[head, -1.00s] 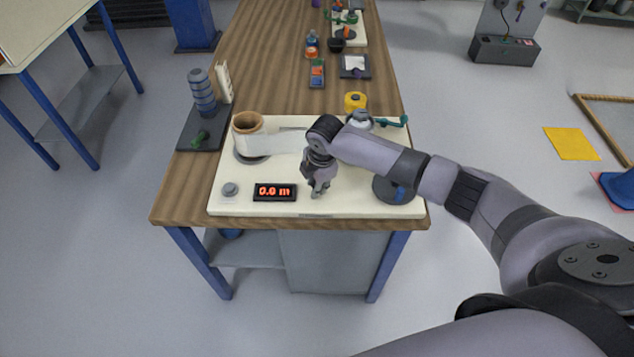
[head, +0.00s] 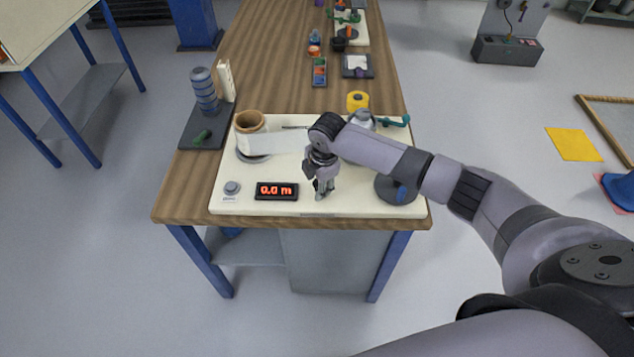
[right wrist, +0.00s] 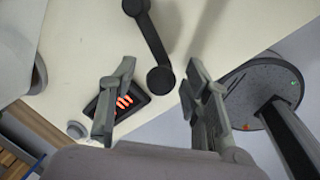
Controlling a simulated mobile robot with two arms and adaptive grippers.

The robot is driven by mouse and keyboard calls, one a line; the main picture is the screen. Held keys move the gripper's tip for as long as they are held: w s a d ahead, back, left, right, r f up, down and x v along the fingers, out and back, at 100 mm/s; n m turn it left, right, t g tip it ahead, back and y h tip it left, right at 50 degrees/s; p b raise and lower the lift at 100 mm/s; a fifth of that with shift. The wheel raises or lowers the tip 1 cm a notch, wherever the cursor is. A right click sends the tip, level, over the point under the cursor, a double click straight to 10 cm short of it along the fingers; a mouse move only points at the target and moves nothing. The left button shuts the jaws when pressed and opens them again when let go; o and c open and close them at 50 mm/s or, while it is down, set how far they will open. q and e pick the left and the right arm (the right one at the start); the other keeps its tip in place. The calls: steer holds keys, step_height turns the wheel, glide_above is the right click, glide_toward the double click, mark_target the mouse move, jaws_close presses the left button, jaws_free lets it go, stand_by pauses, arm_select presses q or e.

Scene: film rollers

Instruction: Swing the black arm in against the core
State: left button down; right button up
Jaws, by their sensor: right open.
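The black arm (right wrist: 150,38) shows in the right wrist view as a bar with a round knob at each end, over the cream board. Its near knob (right wrist: 160,80) appears between my open fingertips; I cannot tell whether they touch it. In the head view my gripper and forearm hide the black arm. A brown-rimmed core (head: 250,119) stands at the board's left, with a white sheet (head: 285,140) reaching right from it. My right gripper (head: 322,190) is open and points down over the board; its two fingers show in the wrist view (right wrist: 160,65). My left gripper is out of view.
The cream board (head: 225,203) carries a red display (head: 276,191), a grey knob (head: 231,188) and a dark disc (head: 397,190) right of my gripper. A dark tray (head: 205,135) with a blue stacked cylinder stands left. A yellow spool (head: 357,101) is behind the board.

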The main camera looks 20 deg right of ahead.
step_height(320, 180, up, 11)
steer(key=s, duration=0.2)
steer(key=shift+d+r, duration=0.15)
steer(key=shift+r, duration=0.05)
steer(key=shift+s, duration=0.1)
